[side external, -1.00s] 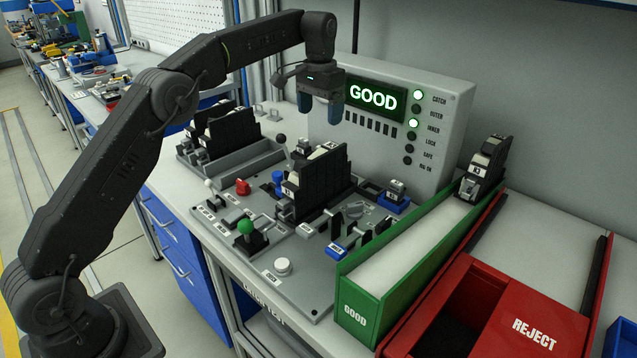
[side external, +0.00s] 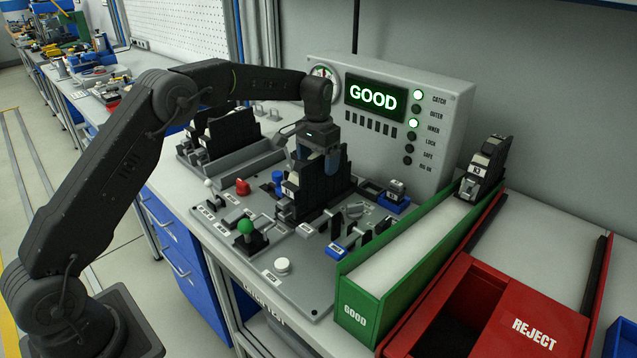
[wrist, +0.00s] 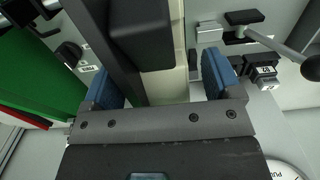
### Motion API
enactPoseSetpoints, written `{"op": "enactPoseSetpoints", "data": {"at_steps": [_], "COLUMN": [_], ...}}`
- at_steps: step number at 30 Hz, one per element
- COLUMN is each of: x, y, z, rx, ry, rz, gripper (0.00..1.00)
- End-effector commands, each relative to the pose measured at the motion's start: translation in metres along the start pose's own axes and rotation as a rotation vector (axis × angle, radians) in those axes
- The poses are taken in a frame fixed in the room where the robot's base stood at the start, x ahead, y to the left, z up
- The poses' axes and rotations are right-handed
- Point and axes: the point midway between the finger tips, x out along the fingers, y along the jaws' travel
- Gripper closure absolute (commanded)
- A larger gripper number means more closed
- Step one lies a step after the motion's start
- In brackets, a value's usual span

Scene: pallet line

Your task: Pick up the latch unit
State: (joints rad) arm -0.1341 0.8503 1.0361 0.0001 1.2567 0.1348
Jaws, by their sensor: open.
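The latch unit (side external: 325,190) is a black, stepped block with pale parts. It stands upright in the grey test fixture in the middle of the bench. My gripper (side external: 318,162) is over its top, with the blue fingers pointing down and partly hiding its upper end. In the wrist view my gripper (wrist: 163,82) is open, with one blue finger on each side of the unit's black and cream body (wrist: 165,85). A gap shows beside the right finger; contact at the left finger is hard to tell.
The panel (side external: 375,97) behind reads GOOD, with two lamps lit. A green GOOD chute (side external: 375,310) and a red REJECT bin (side external: 530,320) are at right. Another black unit (side external: 484,168) stands at the chute's far end. A rack of black units (side external: 215,140) is at left. Levers and knobs surround the fixture.

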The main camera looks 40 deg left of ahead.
Motion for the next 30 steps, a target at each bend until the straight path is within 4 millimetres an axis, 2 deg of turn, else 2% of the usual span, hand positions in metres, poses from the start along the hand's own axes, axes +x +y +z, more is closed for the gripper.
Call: {"op": "enactPoseSetpoints", "data": {"at_steps": [3,10,30], "x": [0.0067,0.0071,0.0067], "y": [0.0003,0.0004,0.0005], "z": [0.0,-0.0001,-0.0002], "rx": [0.0,0.0,0.0], "ry": [0.001,0.001,0.002], "rz": [0.0,0.0,0.0], "gripper": [0.16,0.18,0.82]}}
